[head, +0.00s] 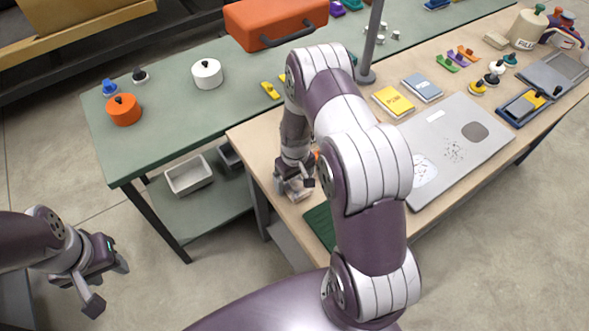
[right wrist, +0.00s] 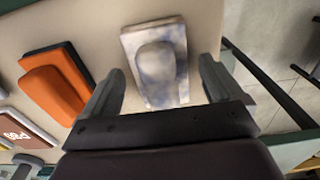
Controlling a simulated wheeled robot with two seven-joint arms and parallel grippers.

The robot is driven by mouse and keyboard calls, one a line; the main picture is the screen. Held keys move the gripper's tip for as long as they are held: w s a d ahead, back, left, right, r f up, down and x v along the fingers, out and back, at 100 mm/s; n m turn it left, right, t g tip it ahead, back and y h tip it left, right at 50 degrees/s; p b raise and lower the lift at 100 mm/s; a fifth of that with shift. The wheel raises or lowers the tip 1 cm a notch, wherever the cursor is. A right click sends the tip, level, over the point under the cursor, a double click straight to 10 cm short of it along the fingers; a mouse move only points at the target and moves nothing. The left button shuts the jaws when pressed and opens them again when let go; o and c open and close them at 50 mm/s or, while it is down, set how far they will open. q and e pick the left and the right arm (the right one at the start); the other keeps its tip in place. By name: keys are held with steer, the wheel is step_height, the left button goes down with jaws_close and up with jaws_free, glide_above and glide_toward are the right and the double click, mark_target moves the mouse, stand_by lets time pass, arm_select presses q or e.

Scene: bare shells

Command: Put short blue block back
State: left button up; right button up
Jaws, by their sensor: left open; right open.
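A pale block mottled blue-grey and white, with a rounded raised grip (right wrist: 157,62), lies on the wooden table in the right wrist view. I cannot tell whether it is the short blue block. My right gripper (right wrist: 160,88) is open, with its fingers on either side of the block's near end and clear gaps to it. In the head view the right gripper (head: 295,186) is low over the table's left end, with a pale thing partly hidden beneath it. A small blue knobbed piece (head: 110,88) stands on the green table. My left gripper (head: 108,284) is open and empty over the floor.
An orange block (right wrist: 55,85) on a dark base lies left of the mottled block. The wooden table's edge is close on its right. My right arm hides the table's middle.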

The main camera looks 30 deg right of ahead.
mark_target(294, 180)
step_height(294, 180, up, 12)
steer(key=b, duration=0.2)
steer(key=s+a+r, duration=0.3)
steer(key=s+a, duration=0.1)
steer(key=s, duration=0.2)
steer(key=s+a+r+t, duration=0.1)
steer(key=s+a+r, duration=0.3)
steer(key=s, duration=0.3)
steer(key=shift+a+r+m, duration=0.15)
steer(key=shift+r+m, duration=0.15)
steer(key=shift+m, duration=0.1)
